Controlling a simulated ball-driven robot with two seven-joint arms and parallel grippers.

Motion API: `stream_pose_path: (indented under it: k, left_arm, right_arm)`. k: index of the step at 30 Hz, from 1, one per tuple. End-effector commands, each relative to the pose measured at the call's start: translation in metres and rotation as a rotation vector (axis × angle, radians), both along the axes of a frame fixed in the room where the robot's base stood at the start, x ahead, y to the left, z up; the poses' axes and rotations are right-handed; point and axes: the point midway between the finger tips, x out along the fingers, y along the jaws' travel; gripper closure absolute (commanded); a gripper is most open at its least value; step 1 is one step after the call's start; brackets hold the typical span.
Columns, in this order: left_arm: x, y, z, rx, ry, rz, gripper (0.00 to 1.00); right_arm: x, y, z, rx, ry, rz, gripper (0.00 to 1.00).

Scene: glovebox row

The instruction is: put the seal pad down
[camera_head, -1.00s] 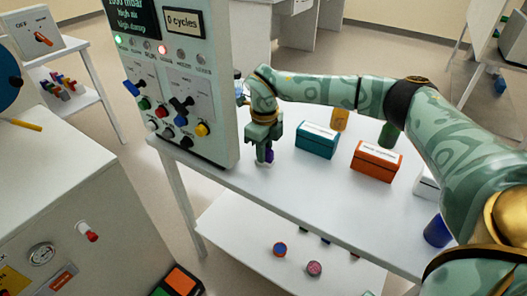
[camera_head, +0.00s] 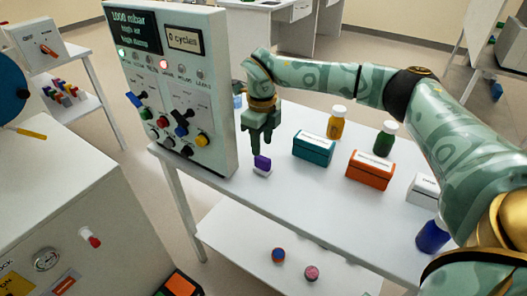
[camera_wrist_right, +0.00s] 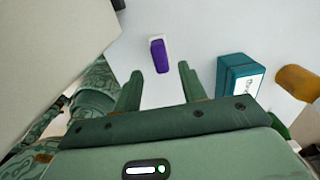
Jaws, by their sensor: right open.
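The seal pad, a small purple and white block (camera_head: 262,165), stands on the white table near the control panel's right edge. In the right wrist view the seal pad (camera_wrist_right: 160,55) lies beyond and between the fingertips, apart from them. My right gripper (camera_head: 261,146) is open and empty, just above and behind the pad in the head view. Its two spread fingers (camera_wrist_right: 158,85) show in the right wrist view. My left gripper is not in view.
A control panel (camera_head: 215,110) stands left of the pad. A teal box (camera_head: 313,147), an orange box (camera_head: 369,171), a yellow bottle (camera_head: 336,124), a green bottle (camera_head: 384,140) and a blue bottle (camera_head: 432,236) stand to the right. The table (camera_head: 300,205) is clear in front.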

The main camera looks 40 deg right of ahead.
Motion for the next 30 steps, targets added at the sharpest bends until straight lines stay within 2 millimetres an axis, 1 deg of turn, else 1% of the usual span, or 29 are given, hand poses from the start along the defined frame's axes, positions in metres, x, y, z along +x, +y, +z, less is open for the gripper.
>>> stream_pose_path:
  k: [1, 3, 7, 12, 26, 28, 30]
  left_arm:
    - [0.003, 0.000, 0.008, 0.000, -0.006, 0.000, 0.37]
    - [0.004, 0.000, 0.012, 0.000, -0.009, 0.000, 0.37]
    - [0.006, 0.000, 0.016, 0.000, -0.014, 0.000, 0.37]
    - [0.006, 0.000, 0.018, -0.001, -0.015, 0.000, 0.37]
    - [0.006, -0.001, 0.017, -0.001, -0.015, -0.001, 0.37]
    - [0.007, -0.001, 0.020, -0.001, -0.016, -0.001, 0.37]
    - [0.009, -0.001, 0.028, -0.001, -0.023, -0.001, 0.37]
  right_arm:
    - [0.000, 0.000, 0.018, 0.000, -0.004, 0.000, 0.59]
    - [0.000, 0.000, 0.032, 0.001, -0.004, -0.001, 0.59]
    - [0.000, 0.000, 0.048, 0.000, -0.001, 0.001, 0.59]
    - [0.000, 0.000, 0.055, 0.001, 0.003, 0.000, 0.59]
    - [0.000, 0.000, 0.055, 0.001, 0.003, 0.000, 0.59]
    - [0.000, 0.000, 0.058, 0.001, 0.000, 0.000, 0.59]
    - [-0.001, 0.000, 0.070, 0.000, -0.006, 0.000, 0.59]
